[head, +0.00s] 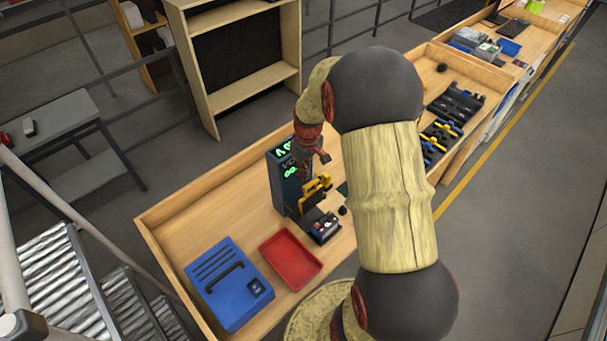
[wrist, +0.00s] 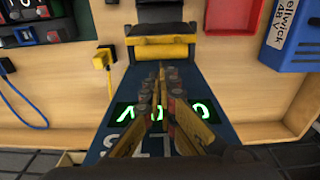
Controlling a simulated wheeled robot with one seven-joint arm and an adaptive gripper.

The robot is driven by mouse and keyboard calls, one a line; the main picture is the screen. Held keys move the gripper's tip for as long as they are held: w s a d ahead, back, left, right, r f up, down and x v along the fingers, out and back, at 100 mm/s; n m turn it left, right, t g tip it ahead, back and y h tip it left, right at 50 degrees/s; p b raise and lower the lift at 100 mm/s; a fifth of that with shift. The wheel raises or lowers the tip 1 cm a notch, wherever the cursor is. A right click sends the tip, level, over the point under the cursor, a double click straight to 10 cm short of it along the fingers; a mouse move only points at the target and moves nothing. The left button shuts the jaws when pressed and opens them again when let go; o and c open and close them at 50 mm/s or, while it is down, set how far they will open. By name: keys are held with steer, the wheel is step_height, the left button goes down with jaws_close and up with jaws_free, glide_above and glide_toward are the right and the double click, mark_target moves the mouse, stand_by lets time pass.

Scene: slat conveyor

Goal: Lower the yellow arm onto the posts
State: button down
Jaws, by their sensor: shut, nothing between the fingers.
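The tester (head: 283,179) is a dark blue box with green lit characters, standing on the wooden bench. Its yellow arm (head: 317,187) shows at the front, above a dark base (head: 323,229). In the wrist view the yellow arm is a thick horizontal bar (wrist: 160,49), just beyond my fingertips. The posts cannot be made out clearly. My gripper (wrist: 160,72) is shut and empty, with its fingers over the tester's blue face (wrist: 100,142). In the head view my gripper is close to the tester's top and partly hidden. I cannot tell whether it touches the arm.
Dark racks with tools (head: 447,118) lie beyond my arm.

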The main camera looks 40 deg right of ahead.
steer(key=shift+s+t+b, duration=0.3)
steer(key=shift+s+b, duration=0.05)
steer(key=shift+b, duration=0.15)
